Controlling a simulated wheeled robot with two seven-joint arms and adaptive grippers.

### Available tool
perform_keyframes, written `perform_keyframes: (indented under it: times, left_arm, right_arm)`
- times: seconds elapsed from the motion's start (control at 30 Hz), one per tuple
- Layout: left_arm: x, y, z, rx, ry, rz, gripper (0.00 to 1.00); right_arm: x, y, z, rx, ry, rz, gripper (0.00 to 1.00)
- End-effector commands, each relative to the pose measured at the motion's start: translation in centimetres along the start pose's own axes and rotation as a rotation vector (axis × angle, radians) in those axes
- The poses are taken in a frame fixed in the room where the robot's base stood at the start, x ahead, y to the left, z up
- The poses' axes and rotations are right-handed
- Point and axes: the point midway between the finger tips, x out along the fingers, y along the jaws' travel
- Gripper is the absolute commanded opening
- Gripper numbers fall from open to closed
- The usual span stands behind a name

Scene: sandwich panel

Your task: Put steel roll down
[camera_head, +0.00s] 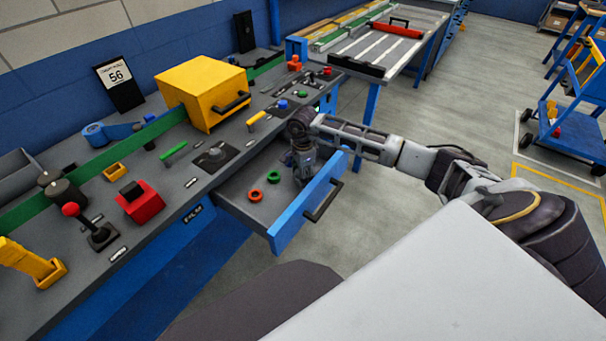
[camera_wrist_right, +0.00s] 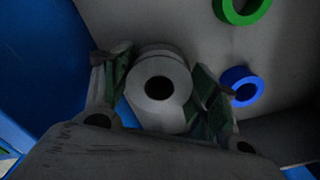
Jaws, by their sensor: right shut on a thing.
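The steel roll (camera_wrist_right: 158,88), a pale grey cylinder with a dark round hole, sits between the fingers of my right gripper in the right wrist view. The gripper is shut on it. In the head view my right gripper (camera_head: 303,172) points down into the open drawer (camera_head: 236,200), near its blue front. The roll cannot be made out there, and I cannot tell whether it touches the drawer floor. My left gripper is not in view.
A red ring (camera_head: 255,195) and a green ring (camera_head: 273,177) lie in the drawer; a blue ring (camera_wrist_right: 241,86) shows beside the gripper in the wrist view. The drawer's blue front (camera_head: 300,215) has a black handle. A yellow box (camera_head: 203,90) stands on the bench above.

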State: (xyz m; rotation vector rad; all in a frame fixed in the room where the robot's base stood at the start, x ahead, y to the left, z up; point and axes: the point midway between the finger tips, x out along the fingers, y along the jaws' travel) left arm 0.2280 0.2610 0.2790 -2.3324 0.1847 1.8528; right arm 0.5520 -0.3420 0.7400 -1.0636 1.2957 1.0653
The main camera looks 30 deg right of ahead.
Motion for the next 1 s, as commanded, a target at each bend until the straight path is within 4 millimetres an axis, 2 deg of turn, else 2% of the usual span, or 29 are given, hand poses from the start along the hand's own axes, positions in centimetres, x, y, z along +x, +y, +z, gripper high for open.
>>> perform_keyframes:
  times: [0.3,0.33,0.5,1.0]
  left_arm:
    - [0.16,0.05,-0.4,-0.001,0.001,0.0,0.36]
    - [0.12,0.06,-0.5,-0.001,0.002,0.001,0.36]
    - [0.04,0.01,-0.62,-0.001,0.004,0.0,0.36]
    - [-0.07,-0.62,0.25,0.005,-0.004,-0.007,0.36]
  right_arm:
    - [0.15,-0.06,0.0,0.001,0.0,-0.002,0.25]
    - [0.22,-0.02,-0.01,0.001,0.0,0.0,0.6]
    - [0.18,-0.02,-0.02,0.001,0.0,0.0,0.81]
    - [-0.02,-0.01,-0.01,0.001,0.0,0.0,0.81]
